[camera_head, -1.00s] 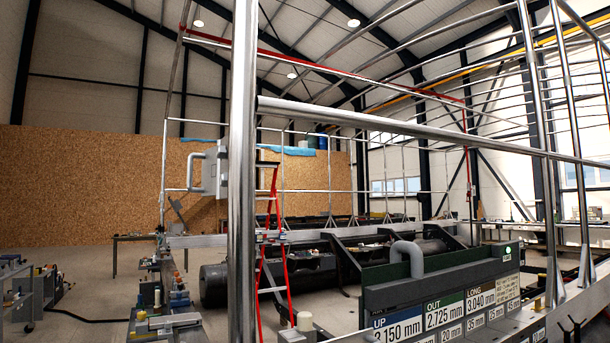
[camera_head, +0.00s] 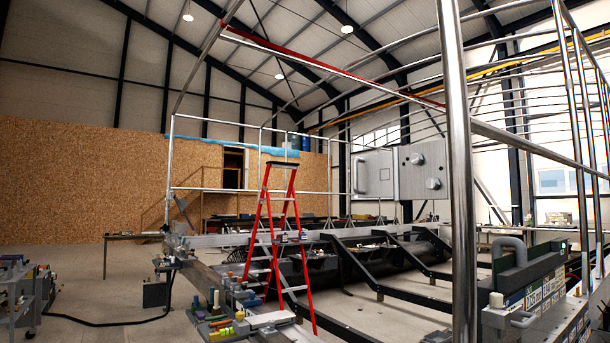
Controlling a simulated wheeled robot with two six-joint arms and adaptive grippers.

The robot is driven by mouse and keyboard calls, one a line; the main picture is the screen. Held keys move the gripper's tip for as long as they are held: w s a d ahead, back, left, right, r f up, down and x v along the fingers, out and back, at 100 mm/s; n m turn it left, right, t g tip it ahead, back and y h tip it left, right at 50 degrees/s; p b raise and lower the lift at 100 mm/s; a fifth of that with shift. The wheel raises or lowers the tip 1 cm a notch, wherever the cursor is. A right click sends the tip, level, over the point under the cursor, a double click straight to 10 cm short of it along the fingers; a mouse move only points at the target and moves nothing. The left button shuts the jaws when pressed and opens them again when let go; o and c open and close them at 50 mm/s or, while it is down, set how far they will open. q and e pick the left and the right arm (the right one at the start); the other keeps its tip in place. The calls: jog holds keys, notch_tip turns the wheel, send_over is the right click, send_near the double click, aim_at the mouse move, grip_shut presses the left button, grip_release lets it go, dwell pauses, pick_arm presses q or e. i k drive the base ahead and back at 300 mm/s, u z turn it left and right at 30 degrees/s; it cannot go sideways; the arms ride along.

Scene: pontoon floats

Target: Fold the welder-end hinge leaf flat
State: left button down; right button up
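Two grey plates stand upright side by side, right of centre in the head view. The left plate (camera_head: 372,174) has a pale pull handle. The right plate (camera_head: 424,168) has two round knobs and meets the left one along a vertical edge. They look like a hinged pair, but I cannot tell which, if either, is the welder-end hinge leaf. Neither of my grippers is in view.
A thick steel post (camera_head: 458,180) rises close in front. A red stepladder (camera_head: 272,235) stands left of centre. Tools crowd a bench (camera_head: 225,310) at lower left; the floor (camera_head: 80,270) further left is open.

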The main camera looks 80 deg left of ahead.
aim_at(376, 174)
jog(key=k, duration=0.45)
jog(key=u, duration=1.3)
jog(key=i, duration=0.7)
